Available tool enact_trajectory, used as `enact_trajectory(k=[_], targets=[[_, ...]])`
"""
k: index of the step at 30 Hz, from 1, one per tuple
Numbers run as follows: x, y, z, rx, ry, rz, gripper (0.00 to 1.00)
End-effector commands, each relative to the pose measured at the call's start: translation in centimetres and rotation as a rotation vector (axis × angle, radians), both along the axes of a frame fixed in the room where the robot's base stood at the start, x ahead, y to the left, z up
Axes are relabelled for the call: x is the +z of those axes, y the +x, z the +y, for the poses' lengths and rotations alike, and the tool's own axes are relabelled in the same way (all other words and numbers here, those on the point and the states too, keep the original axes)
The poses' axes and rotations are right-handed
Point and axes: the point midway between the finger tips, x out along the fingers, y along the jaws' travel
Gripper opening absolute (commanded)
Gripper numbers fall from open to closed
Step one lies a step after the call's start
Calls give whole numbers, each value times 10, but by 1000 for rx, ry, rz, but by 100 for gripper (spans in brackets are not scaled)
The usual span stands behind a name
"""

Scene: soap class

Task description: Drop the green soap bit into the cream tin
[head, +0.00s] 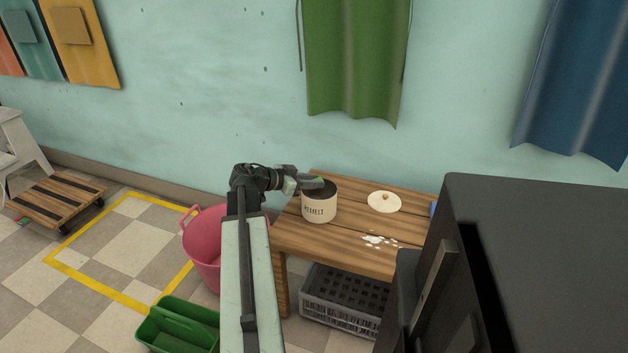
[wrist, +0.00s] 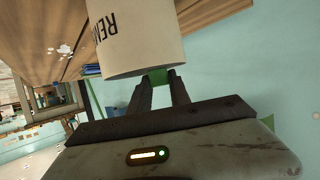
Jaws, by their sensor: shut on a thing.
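The cream tin (head: 319,207), labelled REMELT, stands open and upright on the wooden bench (head: 345,232). My gripper (head: 312,183) is at the tin's mouth, coming in from the left. In the wrist view, my two dark fingers (wrist: 162,90) are closed on the green soap bit (wrist: 158,77) at the rim of the tin (wrist: 140,40). The bit's far end is hidden behind the tin's rim and wall, so I cannot tell how deep it sits. The tin's inside looks dark, and its floor is hidden.
A cream lid (head: 384,202) with a knob lies on the bench right of the tin, near white crumbs (head: 380,240). A grey crate (head: 340,297) sits below. A pink tub (head: 203,240) and green caddy (head: 178,328) stand left. A dark cabinet (head: 540,260) blocks the right.

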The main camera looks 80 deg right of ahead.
Motion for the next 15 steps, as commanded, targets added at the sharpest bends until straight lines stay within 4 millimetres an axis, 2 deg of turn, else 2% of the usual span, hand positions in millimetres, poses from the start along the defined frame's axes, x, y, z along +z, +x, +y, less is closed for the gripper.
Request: enact_trajectory(k=[7, 8, 10, 15], targets=[[-1, 0, 0, 0, 0, 0, 0], [-1, 0, 0, 0, 0, 0, 29], [-1, 0, 0, 1, 0, 0, 48], [-1, 1, 0, 1, 0, 0, 49]])
